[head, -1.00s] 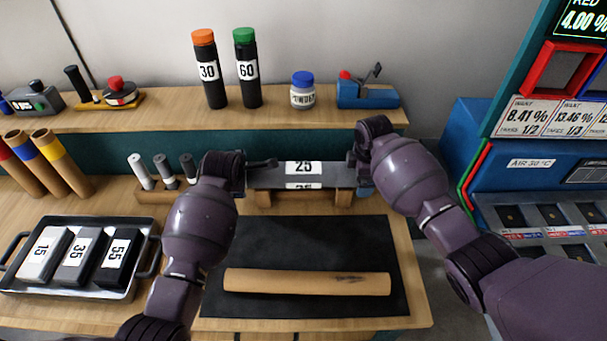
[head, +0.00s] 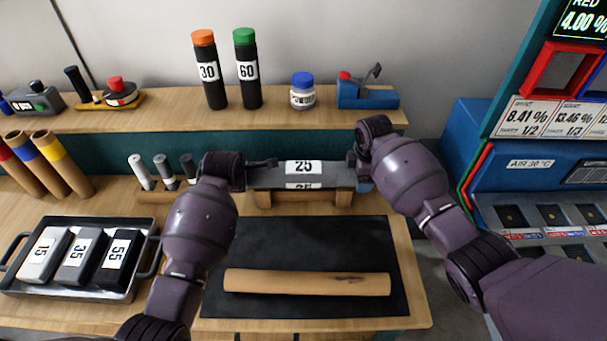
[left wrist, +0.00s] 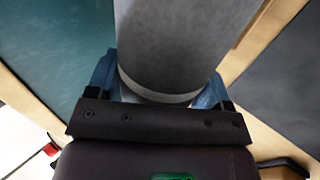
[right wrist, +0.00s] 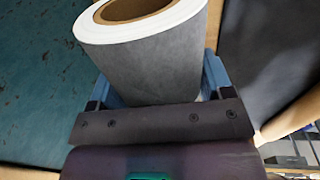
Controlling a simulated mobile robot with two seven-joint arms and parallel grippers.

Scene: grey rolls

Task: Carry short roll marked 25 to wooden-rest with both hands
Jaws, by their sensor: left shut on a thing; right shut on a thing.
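The short grey roll marked 25 (head: 325,175) lies level between my two grippers at the back of the table. Two white labels reading 25 show on it. It is right at the wooden-rest (head: 300,197), whose wooden blocks show just below it; I cannot tell whether it touches them. My left gripper (head: 250,174) is shut on the roll's left end. In the left wrist view the grey roll (left wrist: 180,45) sits between the fingers. My right gripper (head: 358,172) is shut on its right end. In the right wrist view the roll (right wrist: 160,65) shows its open core.
A black mat (head: 300,238) with a brown tube (head: 300,282) lies in front. A metal tray (head: 70,290) with marked blocks stands left. A small rack (head: 165,195) with grey rods stands near my left gripper. A shelf (head: 150,118) with bottles runs behind.

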